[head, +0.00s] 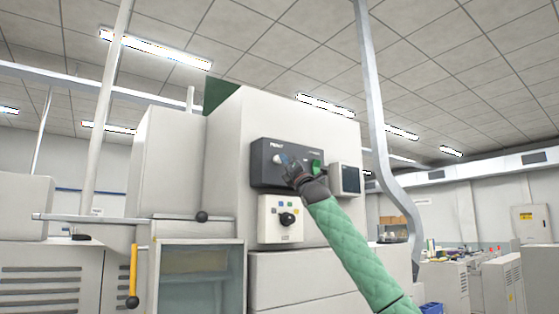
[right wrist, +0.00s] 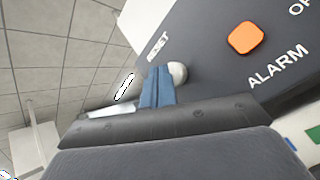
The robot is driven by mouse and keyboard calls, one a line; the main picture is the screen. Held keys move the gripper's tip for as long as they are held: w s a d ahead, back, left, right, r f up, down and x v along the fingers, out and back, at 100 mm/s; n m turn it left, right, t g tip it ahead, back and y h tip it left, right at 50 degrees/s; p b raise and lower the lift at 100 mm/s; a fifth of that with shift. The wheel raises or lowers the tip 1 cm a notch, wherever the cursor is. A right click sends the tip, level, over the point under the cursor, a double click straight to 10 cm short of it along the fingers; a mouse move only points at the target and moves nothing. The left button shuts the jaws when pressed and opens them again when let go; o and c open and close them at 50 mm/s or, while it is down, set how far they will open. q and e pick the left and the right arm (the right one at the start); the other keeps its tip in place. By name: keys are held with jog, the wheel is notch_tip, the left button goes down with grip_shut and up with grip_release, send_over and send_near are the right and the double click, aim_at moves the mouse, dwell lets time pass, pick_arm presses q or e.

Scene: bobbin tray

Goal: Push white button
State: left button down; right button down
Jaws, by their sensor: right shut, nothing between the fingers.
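The white button (right wrist: 178,72) is a small round knob beside the word RESET on a dark control panel (head: 264,176). In the right wrist view the blue fingertips of my right gripper (right wrist: 157,88) are closed together right beside the button and overlap its edge. I cannot tell whether they touch it. In the head view my right gripper (head: 287,163) is at the panel's front, and its green-sleeved arm comes up from the lower right. It is shut and empty. My left gripper is not in view.
An orange button (right wrist: 244,37) sits by the word ALARM on the same panel. A white box with a black rotary knob (head: 288,219) is below the panel, and a small screen (head: 350,179) is to its right. A grey post (head: 372,100) stands right of the machine.

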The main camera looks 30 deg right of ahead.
jog(key=shift+w, duration=0.1)
jog(key=shift+w+p, duration=0.4)
jog(key=shift+p, duration=0.1)
dwell(0.7)
jog(key=shift+s, duration=0.15)
dwell(0.3)
jog(key=shift+s, duration=0.75)
jog(key=s+b, duration=0.1)
jog(key=s, duration=0.4)
jog(key=shift+d+b, duration=0.2)
jog(key=shift+b, duration=0.1)
